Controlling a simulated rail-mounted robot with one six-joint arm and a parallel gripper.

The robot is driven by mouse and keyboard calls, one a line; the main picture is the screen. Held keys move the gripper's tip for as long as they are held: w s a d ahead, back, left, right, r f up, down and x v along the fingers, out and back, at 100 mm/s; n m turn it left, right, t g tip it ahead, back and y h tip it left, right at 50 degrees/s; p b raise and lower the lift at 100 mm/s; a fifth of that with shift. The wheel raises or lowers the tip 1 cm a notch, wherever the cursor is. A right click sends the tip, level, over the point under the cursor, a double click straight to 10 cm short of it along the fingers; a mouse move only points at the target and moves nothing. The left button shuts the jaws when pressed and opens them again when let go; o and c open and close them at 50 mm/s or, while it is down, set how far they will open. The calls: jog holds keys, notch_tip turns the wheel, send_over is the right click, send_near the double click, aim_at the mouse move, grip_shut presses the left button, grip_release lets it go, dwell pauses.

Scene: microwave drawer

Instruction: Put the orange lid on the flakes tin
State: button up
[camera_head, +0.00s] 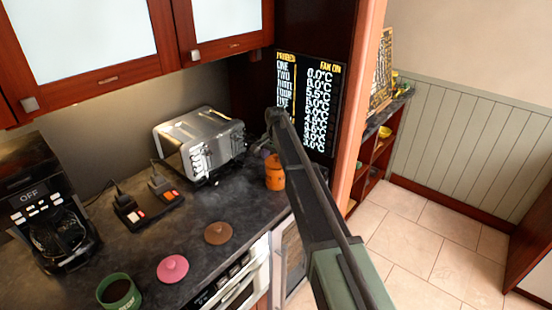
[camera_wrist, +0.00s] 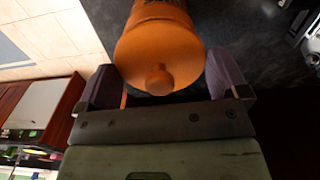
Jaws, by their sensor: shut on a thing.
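The orange lid (camera_wrist: 150,50), round with a small knob, fills the middle of the wrist view. My gripper (camera_wrist: 164,84) has one purple-grey finger on each side of it and is shut on it. An orange tin body (camera_wrist: 166,12) with dark lettering lies directly beyond the lid. The lid appears to be on the tin or right against it; I cannot tell if it is fully seated.
A pink lid (camera_head: 173,268) and a brown lid (camera_head: 218,233) lie on the dark counter (camera_head: 150,238). An open green tin (camera_head: 118,291) stands at the front left. A toaster (camera_head: 199,142), switch box (camera_head: 148,208) and coffee maker (camera_head: 50,222) stand behind and left.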

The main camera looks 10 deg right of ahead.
jog(key=shift+f+b, duration=0.4)
jog(key=shift+f, duration=0.1)
dwell(0.8)
jog(key=o, duration=0.6)
jog(key=shift+r, duration=0.15)
notch_tip(320, 180, up, 7)
jog(key=p, duration=0.7)
